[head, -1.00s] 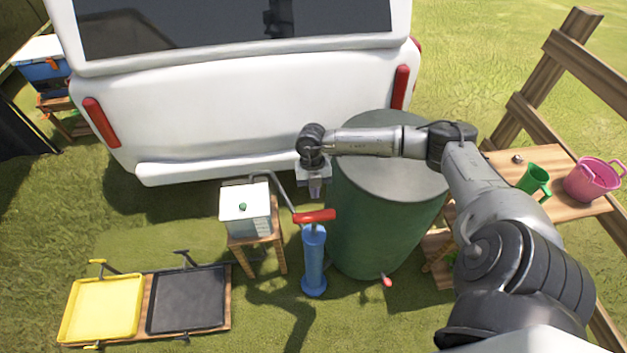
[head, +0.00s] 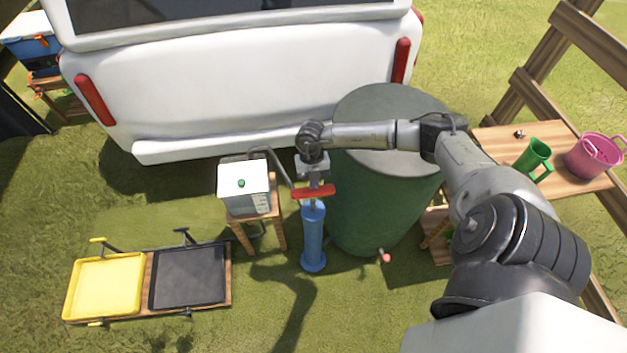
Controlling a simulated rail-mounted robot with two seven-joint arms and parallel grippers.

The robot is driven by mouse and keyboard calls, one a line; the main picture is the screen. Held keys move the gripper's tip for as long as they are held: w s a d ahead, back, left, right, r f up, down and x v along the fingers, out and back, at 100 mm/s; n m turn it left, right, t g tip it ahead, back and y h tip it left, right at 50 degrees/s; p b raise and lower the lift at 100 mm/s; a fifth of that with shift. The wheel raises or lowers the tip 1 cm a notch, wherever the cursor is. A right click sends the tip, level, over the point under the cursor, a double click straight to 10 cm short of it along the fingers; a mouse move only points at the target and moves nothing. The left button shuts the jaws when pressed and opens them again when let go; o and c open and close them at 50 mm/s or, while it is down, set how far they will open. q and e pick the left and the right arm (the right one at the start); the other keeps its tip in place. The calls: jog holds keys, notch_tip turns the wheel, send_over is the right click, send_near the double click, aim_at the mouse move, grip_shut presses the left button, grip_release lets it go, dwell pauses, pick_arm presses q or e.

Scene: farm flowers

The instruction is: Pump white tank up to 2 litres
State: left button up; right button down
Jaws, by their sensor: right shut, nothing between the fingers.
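The white tank (head: 243,190) is a small box with a green knob on top, standing on a wooden stool. A grey hose runs from behind it to the blue pump (head: 313,238), which stands upright on the grass. The pump's red handle (head: 313,192) sits a little above the blue body. My right gripper (head: 315,186) points down at the handle, over its middle or just behind it. It is shut with nothing in it; whether it touches the handle I cannot tell. The tank's level marks are too small to read. My left gripper is not in view.
A large green barrel (head: 362,205) with a red-tipped tap stands close right of the pump. A white vehicle (head: 240,95) is behind. Yellow (head: 103,286) and black (head: 190,277) trays lie front left. A wooden table at right holds a green jug (head: 535,158) and a pink bucket (head: 594,156).

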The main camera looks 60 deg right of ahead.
notch_tip(320, 180, down, 9)
jog(key=b, duration=0.4)
jog(key=shift+f, duration=0.35)
jog(key=shift+r, duration=0.1)
notch_tip(320, 180, up, 5)
jog(key=p, duration=0.4)
jog(key=shift+p, duration=0.35)
jog(key=v, duration=0.9)
jog(key=shift+p, duration=0.35)
jog(key=shift+w+d, duration=0.1)
jog(key=shift+w, duration=0.05)
